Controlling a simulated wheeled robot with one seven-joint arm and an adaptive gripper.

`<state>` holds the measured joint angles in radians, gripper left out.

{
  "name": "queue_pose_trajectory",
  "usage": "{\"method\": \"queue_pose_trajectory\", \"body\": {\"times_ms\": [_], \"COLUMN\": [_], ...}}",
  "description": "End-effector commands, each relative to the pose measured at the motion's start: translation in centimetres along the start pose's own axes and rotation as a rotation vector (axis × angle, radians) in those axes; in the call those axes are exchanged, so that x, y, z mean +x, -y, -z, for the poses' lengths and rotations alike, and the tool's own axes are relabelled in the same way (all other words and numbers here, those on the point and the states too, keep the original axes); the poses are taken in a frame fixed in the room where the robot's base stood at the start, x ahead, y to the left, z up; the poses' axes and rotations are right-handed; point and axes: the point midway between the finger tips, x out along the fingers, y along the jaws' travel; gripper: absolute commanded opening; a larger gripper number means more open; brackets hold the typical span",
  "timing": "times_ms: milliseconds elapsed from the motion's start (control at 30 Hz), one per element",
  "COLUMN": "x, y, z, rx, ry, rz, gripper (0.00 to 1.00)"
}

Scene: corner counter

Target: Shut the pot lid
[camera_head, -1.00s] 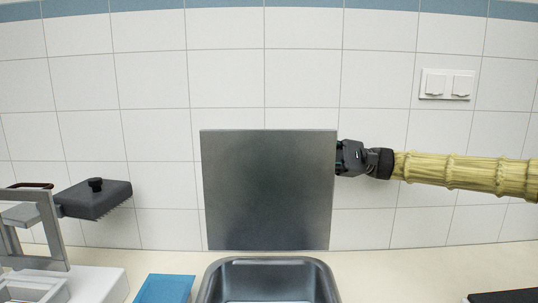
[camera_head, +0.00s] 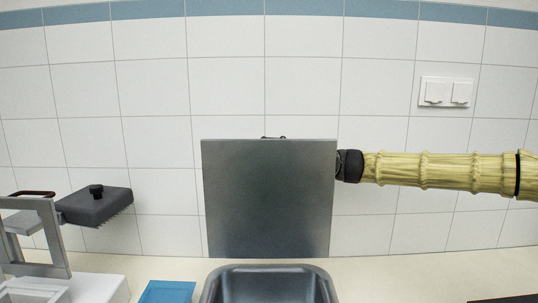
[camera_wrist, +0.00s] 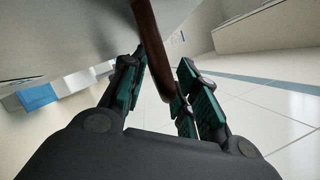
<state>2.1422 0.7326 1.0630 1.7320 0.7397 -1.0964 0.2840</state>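The pot lid (camera_head: 268,200) is a flat grey metal plate standing upright behind the dark metal pot (camera_head: 270,270) in the head view. The pot is open and cut off by the lower edge. My gripper is mostly hidden behind the lid; my dark wrist shows at its right edge. In the wrist view my gripper (camera_wrist: 161,68) is open, with a brown bar-shaped handle (camera_wrist: 150,45) between its teal-padded fingers. The lid's grey face (camera_wrist: 70,35) fills the upper left there. I cannot tell whether a finger touches the handle.
A grey device with a dark ridged plate (camera_head: 96,207) and black knob stands at the left. A blue block (camera_head: 168,292) lies left of the pot. A dark flat object (camera_head: 508,299) is at the lower right. The white tiled wall (camera_head: 400,60) is close behind the lid.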

Motion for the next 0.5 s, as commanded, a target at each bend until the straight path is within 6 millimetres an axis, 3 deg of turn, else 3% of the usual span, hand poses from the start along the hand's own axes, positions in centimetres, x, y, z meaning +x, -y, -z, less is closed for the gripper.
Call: {"method": "queue_pose_trajectory", "body": {"times_ms": [133,300,500], "x": [-0.01,-0.04,-0.05], "y": [-0.01,-0.02,-0.02], "z": [0.00,0.00,-0.01], "rx": [0.000,0.000,0.000], "ry": [0.000,0.000,0.000], "rz": [0.000,0.000,0.000], "gripper": [0.30,0.00,0.00]}}
